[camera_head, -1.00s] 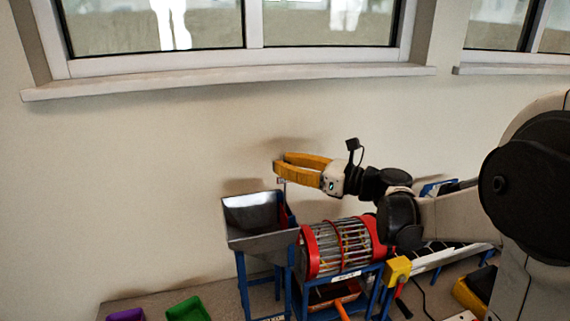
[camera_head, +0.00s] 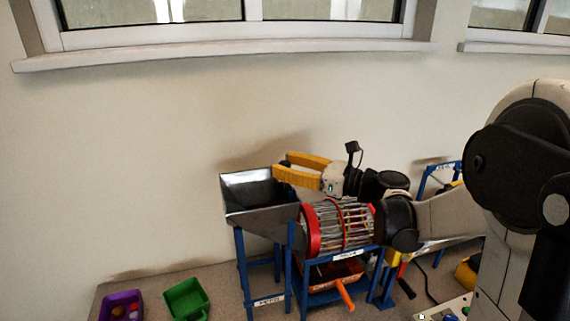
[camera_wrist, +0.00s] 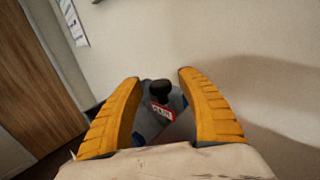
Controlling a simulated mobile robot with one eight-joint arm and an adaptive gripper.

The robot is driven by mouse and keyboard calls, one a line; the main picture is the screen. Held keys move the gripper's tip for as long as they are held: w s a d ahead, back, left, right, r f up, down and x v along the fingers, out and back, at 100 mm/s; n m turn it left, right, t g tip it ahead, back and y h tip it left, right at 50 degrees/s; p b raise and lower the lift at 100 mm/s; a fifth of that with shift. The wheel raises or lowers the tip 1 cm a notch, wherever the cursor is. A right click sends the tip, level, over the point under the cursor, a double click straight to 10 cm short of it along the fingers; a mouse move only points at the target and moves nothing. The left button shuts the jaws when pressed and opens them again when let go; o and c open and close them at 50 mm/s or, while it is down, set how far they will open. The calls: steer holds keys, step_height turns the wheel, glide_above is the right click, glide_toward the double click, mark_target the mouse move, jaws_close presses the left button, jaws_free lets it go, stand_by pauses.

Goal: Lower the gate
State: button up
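In the wrist view a black knob (camera_wrist: 161,91) stands between my fingers, with a red label (camera_wrist: 161,113) just below it. The lettering is too small to read surely; it may mark the gate. The metal hopper (camera_head: 248,215) stands on a blue frame in the head view. My gripper (camera_head: 282,167) is at the hopper's upper right rim, its yellow fingers pointing left. In the wrist view my gripper (camera_wrist: 159,80) is open, with the fingers on either side of the knob. I cannot tell whether they touch it. The gate's plate is hidden.
A drum of rods with a red end ring (camera_head: 310,231) stands right of the hopper, under my arm. An orange-handled tray (camera_head: 345,297) sits below it. A green bin (camera_head: 186,300) and a purple bin (camera_head: 121,305) lie at left. The wall (camera_head: 150,170) is behind.

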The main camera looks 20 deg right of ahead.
steer(key=v, duration=1.2)
stand_by(0.4)
